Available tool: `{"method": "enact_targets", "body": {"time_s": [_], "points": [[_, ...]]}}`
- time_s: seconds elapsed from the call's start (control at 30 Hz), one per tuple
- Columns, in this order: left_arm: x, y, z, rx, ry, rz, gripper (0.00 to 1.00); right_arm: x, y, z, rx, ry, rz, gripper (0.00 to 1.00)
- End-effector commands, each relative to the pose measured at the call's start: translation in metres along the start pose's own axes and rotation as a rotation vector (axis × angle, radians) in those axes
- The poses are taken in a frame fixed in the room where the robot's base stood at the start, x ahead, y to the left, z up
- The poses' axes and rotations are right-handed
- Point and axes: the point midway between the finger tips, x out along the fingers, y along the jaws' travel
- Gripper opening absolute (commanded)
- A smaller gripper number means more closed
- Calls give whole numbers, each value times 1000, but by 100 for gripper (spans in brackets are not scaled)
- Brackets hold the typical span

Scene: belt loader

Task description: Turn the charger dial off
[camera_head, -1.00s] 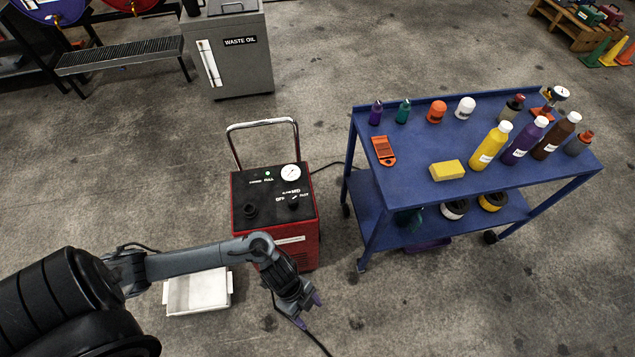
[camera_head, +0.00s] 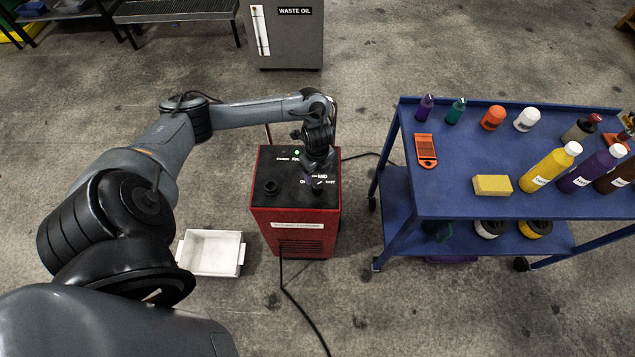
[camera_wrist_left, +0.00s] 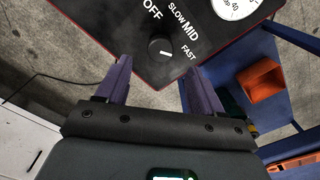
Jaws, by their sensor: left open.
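The charger (camera_head: 294,215) is a red box with a black top panel, standing on the floor in the head view. Its black dial (camera_wrist_left: 160,47) sits among the labels OFF, SLOW, MID and FAST in the left wrist view. A white mark on the dial's right side appears to face FAST. My left gripper (camera_wrist_left: 158,76) is open, with two purple fingers apart and nothing between them. The dial lies just ahead of the gap between the fingertips, seemingly untouched. In the head view my left gripper (camera_head: 315,174) is over the panel and partly hides it and the gauge.
A blue cart (camera_head: 450,204) with bottles and a yellow sponge (camera_head: 492,185) stands right of the charger. A white tray (camera_head: 243,256) lies on the floor at left. A black cable (camera_head: 296,300) runs down the charger's front. A waste oil bin (camera_head: 285,45) stands behind.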

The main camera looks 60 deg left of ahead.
Motion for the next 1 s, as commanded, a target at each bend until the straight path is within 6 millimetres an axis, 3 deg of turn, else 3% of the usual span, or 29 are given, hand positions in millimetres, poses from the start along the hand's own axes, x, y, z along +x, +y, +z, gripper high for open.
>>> {"method": "enact_targets", "body": {"time_s": [0.2,0.4,0.83,0.87,1.0], "points": [[38,1,0,-1,0,3,67,8,-1,2,4,2,-3,0],[58,0,0,-1,-1,0,67,11,-2,2,8,4,-6,0],[65,1,0,0,-1,0,67,12,-3,2,11,5,-8,0],[65,1,0,0,-2,0,66,12,-3,2,11,5,-8,0],[64,1,0,0,-1,0,44,12,-3,2,10,5,-7,0]]}}
